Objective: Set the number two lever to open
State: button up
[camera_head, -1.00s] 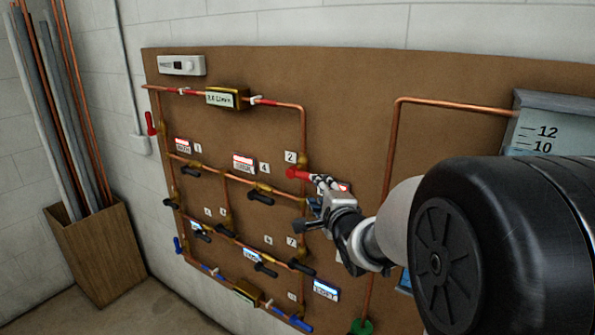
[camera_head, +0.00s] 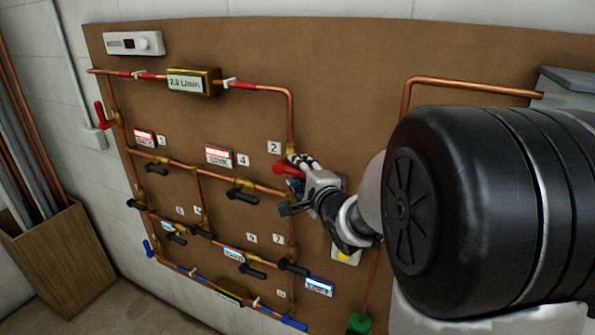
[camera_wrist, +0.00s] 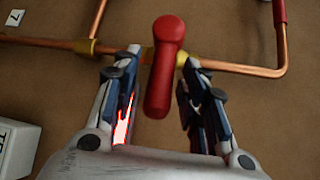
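The red lever (camera_head: 287,170) beside the tag marked 2 (camera_head: 274,148) sits on the right vertical copper pipe of the board. In the wrist view the red lever (camera_wrist: 164,68) lies crosswise to its pipe. My gripper (camera_head: 303,165) is at this lever. In the wrist view my gripper (camera_wrist: 158,82) is open, with one finger on each side of the red handle and a visible gap on both sides. In the head view the gripper hides part of the lever and its valve.
Several black levers, such as the one by tag 4 (camera_head: 242,195), are close by on the left and below. Another red lever (camera_head: 104,115) is at the far left. A flow meter (camera_head: 194,82) is above. A wooden box of pipes (camera_head: 68,258) stands on the floor.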

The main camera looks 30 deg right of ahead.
jog(key=shift+s, duration=0.1)
jog(key=shift+c, duration=0.5)
grip_shut()
